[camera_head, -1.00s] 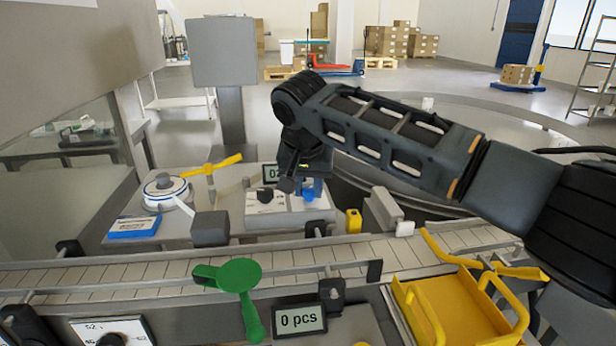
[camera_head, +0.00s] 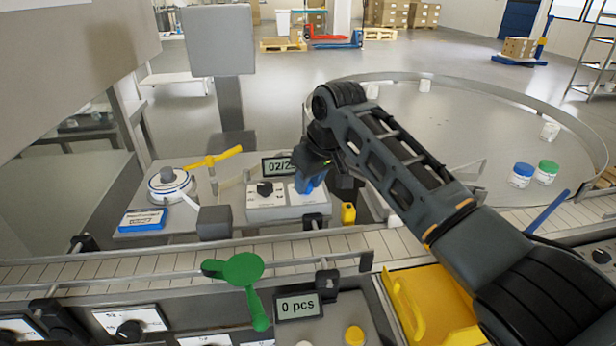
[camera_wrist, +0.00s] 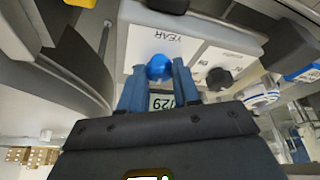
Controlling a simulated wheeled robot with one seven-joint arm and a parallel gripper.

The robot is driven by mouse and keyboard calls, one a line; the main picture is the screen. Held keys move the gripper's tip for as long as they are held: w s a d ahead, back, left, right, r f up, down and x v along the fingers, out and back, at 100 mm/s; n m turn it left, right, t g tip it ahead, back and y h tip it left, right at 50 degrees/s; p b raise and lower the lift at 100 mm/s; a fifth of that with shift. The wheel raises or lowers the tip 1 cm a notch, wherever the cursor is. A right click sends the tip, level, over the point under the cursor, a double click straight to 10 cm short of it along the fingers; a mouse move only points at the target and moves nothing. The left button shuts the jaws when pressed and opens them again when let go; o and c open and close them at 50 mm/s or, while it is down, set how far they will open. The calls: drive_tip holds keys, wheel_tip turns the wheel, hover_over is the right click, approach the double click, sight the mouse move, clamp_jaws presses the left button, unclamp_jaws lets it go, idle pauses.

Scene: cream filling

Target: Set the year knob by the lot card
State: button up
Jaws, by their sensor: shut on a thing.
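My gripper (camera_head: 310,181) is at the right half of the white knob panel (camera_head: 273,213). Its blue fingers (camera_wrist: 158,82) are shut on the round blue knob (camera_wrist: 158,67), beside the word YEAR. The black knob (camera_head: 265,188) on the left half is free. The display (camera_head: 277,166) behind the panel reads "02/2", its end hidden by my gripper. In the wrist view the display (camera_wrist: 161,101) shows between the fingers and seems to end in "/29". A blue-and-white card-like item (camera_head: 143,220) lies at the left; its print is too small to read.
A round white device (camera_head: 170,186) with a yellow lever (camera_head: 214,158) stands left of the panel. A small yellow block (camera_head: 348,212) is at its right. The conveyor (camera_head: 150,260) runs in front, with a green handle (camera_head: 240,268) above it.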

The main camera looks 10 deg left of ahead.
drive_tip(key=n, duration=0.2)
drive_tip(key=n+g+y+b, duration=0.1)
drive_tip(key=n, duration=0.1)
drive_tip(key=shift+w+d+f+n, duration=0.1)
drive_tip(key=shift+w+n, duration=0.1)
drive_tip(key=shift+n, duration=0.1)
drive_tip(key=shift+w+n+g+y+b, duration=0.1)
drive_tip(key=shift+n+g+y+b, duration=0.2)
drive_tip(key=shift+n+g+b, duration=1)
drive_tip(key=shift+n+t, duration=0.4)
drive_tip(key=shift+n, duration=0.2)
drive_tip(key=o, duration=1)
drive_tip(key=shift+o, duration=0.2)
drive_tip(key=v, duration=0.8)
drive_tip(key=shift+b, duration=0.4)
